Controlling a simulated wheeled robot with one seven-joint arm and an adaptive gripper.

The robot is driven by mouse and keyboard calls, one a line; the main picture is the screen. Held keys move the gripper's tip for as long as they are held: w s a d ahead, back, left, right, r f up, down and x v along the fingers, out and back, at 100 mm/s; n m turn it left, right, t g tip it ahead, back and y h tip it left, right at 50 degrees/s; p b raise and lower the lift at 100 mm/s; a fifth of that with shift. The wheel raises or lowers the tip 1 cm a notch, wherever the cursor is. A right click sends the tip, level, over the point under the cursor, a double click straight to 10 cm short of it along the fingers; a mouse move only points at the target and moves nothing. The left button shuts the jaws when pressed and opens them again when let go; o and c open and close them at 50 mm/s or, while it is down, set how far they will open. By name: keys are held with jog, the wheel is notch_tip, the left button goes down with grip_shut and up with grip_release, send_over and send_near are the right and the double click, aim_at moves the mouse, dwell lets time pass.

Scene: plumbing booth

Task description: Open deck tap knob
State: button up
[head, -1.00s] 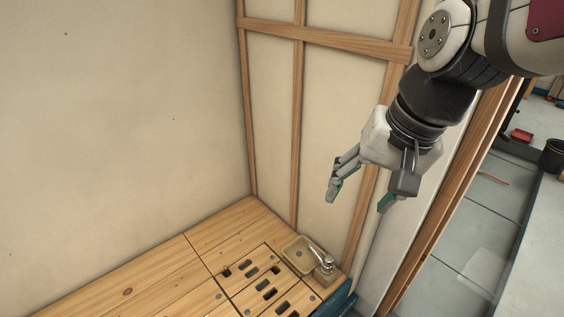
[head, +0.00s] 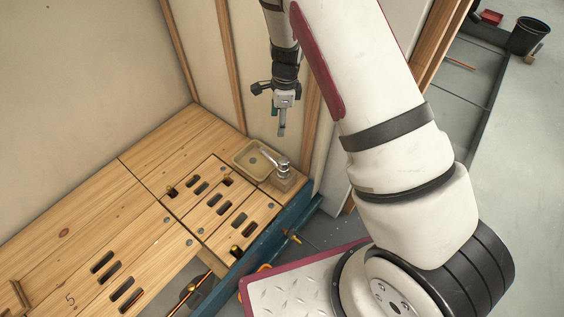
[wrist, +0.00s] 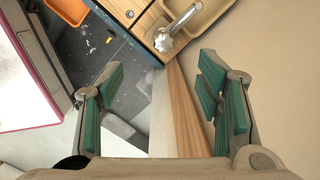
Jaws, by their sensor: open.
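The deck tap (head: 283,170) is a silver tap at the right end of the wooden deck, beside a small tan basin (head: 250,157). In the wrist view the tap (wrist: 165,41) stands near the top middle, with its spout reaching over the basin (wrist: 207,14). Which part of it is the knob is hard to tell. My gripper (head: 280,130) hangs above the basin and tap, apart from both. In the wrist view my gripper (wrist: 165,90) is open, with its green-padded fingers wide apart and nothing between them. The tap lies beyond the fingertips.
The wooden deck (head: 85,195) has several slots and holes, with a blue front edge (head: 262,245). A wall with wooden studs (head: 232,65) rises close behind the basin. A black bucket (head: 527,37) stands on the floor at far right. An opening in the deck shows pipes (head: 195,285).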

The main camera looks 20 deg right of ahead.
jog(key=m+h+b, duration=0.1)
jog(key=m+b, duration=0.1)
send_over(284, 160)
notch_tip(284, 160, down, 10)
notch_tip(284, 160, down, 14)
jog(key=b, duration=0.4)
jog(key=shift+r, duration=0.15)
jog(key=c, duration=1.2)
